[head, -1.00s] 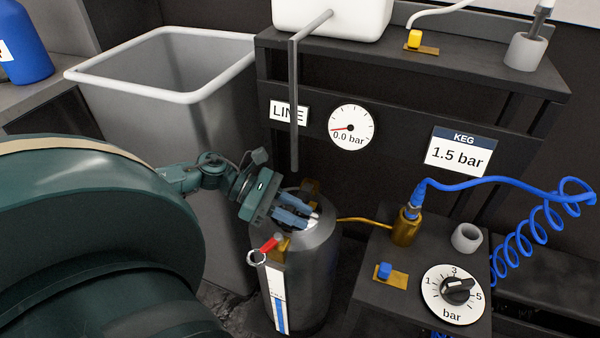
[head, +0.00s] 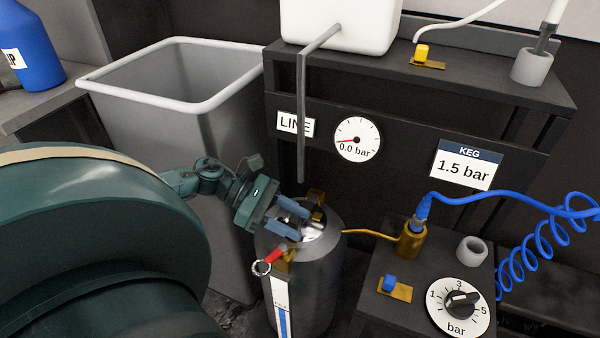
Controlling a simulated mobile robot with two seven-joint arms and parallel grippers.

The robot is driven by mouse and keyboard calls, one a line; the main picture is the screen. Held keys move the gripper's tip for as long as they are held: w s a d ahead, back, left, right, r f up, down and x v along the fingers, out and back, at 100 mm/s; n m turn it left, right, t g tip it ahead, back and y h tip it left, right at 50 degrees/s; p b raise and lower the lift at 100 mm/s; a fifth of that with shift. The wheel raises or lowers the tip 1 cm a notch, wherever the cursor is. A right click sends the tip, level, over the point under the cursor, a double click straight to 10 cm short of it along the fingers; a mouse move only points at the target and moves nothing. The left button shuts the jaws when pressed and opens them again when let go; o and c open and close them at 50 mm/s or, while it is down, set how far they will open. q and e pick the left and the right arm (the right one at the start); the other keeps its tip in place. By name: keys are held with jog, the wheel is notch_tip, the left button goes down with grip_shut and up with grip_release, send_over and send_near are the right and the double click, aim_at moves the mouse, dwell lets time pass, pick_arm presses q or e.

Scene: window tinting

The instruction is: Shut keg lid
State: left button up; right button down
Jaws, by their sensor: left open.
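The grey metal keg (head: 322,275) stands upright on the floor, low in the middle of the head view. Its domed top is partly covered by my left gripper (head: 304,225), which is open, with its two blue fingers spread just over or against the top. The lid is mostly hidden by the fingers, so I cannot tell whether it is up or down. A brass fitting (head: 316,199) sits at the back of the top. My right gripper is out of view.
A grey open bin (head: 170,100) stands behind my left arm. A dark bench (head: 400,125) with a gauge (head: 357,139) is behind the keg. A grey pipe (head: 301,120) hangs above it. A low stand (head: 365,290) with a pressure dial (head: 459,305) is to the right.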

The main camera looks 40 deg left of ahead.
pick_arm(q)
jog(key=shift+p+v, duration=0.55)
jog(key=shift+v, duration=2.2)
